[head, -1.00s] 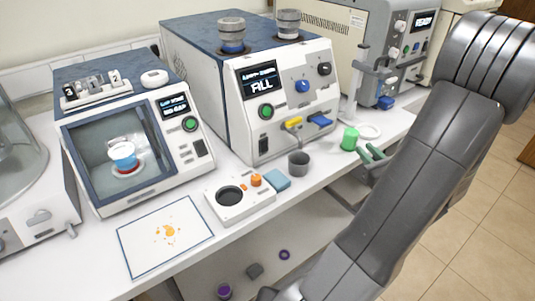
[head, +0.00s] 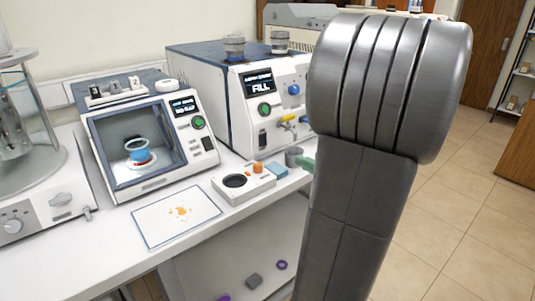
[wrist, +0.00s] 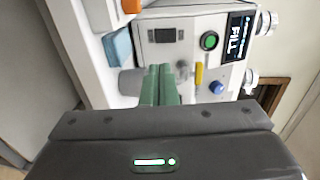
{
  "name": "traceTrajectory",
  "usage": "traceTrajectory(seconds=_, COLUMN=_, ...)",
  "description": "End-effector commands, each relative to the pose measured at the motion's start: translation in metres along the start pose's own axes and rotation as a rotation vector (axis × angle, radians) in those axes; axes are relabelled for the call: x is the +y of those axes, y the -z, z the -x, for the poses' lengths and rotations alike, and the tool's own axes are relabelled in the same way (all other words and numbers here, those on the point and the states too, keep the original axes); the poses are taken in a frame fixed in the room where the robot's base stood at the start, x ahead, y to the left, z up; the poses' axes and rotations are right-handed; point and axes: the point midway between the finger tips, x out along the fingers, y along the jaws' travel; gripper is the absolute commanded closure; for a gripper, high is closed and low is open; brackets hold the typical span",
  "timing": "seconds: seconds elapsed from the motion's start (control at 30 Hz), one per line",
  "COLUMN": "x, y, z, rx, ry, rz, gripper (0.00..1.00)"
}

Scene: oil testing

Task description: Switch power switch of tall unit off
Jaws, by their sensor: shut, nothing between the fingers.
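The tall unit (head: 212,92) stands on the bench with a lit FILL display. Its black power switch (head: 262,139) is low on the front panel, below the green button (head: 264,109). In the wrist view the picture is turned, and the switch (wrist: 165,35) shows at the top, beside the green button (wrist: 210,41). I cannot tell which way the switch is tipped. My gripper (wrist: 167,68) has green fingers, shut and empty, pointing at the panel a little apart from the switch. In the head view my arm hides most of the gripper.
A grey cup (head: 293,156), a blue block (head: 277,171) and a white base with an orange knob (head: 243,183) stand before the unit. A yellow lever (wrist: 199,76) and blue knob (wrist: 216,87) are near my fingers. A windowed unit (head: 152,184) stands left.

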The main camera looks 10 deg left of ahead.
Motion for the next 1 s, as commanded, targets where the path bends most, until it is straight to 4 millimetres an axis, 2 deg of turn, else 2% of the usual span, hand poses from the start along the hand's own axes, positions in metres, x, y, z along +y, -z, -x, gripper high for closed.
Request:
traceTrajectory(seconds=0.27, x=0.000, y=0.000, z=-0.001, rx=0.000, ry=0.000, rz=-0.003, gripper=1.00)
traceTrajectory(seconds=0.43, x=-0.001, y=0.000, z=-0.016, rx=-0.002, ry=0.001, rz=-0.004, gripper=1.00)
traceTrajectory(seconds=1.0, x=-0.001, y=-0.001, z=-0.120, rx=-0.003, ry=0.000, rz=-0.006, gripper=1.00)
